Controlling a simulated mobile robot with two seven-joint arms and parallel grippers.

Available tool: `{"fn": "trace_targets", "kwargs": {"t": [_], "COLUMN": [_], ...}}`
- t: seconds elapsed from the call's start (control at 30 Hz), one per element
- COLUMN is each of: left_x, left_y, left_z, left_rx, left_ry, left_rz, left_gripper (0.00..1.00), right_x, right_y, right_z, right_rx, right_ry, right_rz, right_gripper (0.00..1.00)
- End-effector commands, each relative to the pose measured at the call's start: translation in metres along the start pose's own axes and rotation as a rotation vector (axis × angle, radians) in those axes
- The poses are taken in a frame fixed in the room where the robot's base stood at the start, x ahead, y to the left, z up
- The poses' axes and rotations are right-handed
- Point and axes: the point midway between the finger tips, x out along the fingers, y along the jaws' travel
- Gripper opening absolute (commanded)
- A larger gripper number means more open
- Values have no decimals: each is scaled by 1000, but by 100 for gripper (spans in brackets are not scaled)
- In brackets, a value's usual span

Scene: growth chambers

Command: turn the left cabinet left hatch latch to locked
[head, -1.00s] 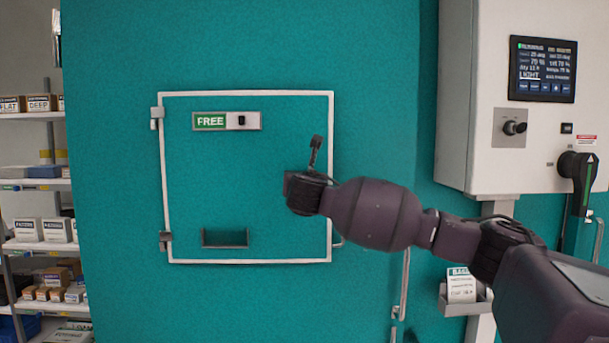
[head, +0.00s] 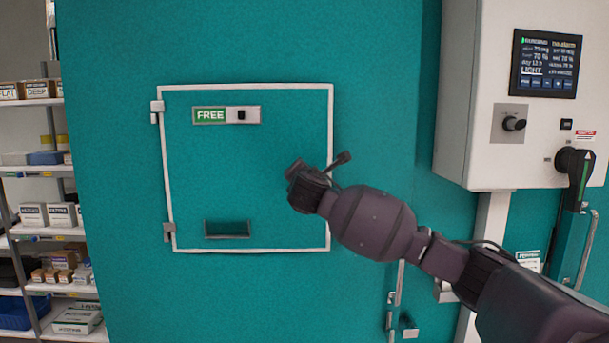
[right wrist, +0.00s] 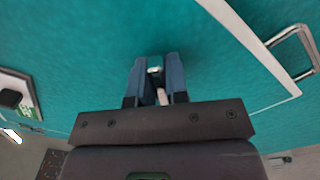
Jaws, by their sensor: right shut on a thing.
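The left hatch (head: 270,215) is a teal door in a white frame, closed on the teal cabinet, with hinges at its left edge. A plate at its top shows a green FREE sign (head: 210,115) and a black knob (head: 241,115). My right gripper (head: 291,172) is at the door's right-centre, rolled to one side. In the right wrist view its two blue-grey fingers (right wrist: 157,78) are shut on a small pale piece (right wrist: 161,96), apparently the hatch latch. The latch is mostly hidden by the fingers, and the head view hides it behind the gripper. My left gripper is out of view.
A recessed pull (head: 227,229) is low on the hatch. A control box (head: 470,110) with a screen and black rotary handle (head: 576,165) stands out at the right. A metal handle (right wrist: 295,50) shows beyond the hatch frame in the right wrist view. Shelves (head: 40,235) stand at the left.

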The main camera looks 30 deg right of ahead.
Motion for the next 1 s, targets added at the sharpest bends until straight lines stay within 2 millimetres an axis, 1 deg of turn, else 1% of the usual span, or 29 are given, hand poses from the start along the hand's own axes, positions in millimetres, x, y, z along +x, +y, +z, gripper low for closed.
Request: {"fn": "trace_targets", "kwargs": {"t": [0.07,0.3,0.6,0.8,1.0], "left_x": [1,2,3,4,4], "left_y": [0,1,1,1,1], "left_z": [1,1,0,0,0], "left_rx": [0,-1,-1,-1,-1], "left_ry": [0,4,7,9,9], "left_rz": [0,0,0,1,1], "left_gripper": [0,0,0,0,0], "right_x": [0,0,0,0,0], "right_y": [-2,-3,-5,-5,-5], "right_z": [-3,-3,-4,-3,-3], "right_rx": [73,301,557,678,753], "right_ry": [4,4,4,3,3], "right_rz": [-2,-3,-4,-4,-3], "right_gripper": [0,0,0,0,0]}}
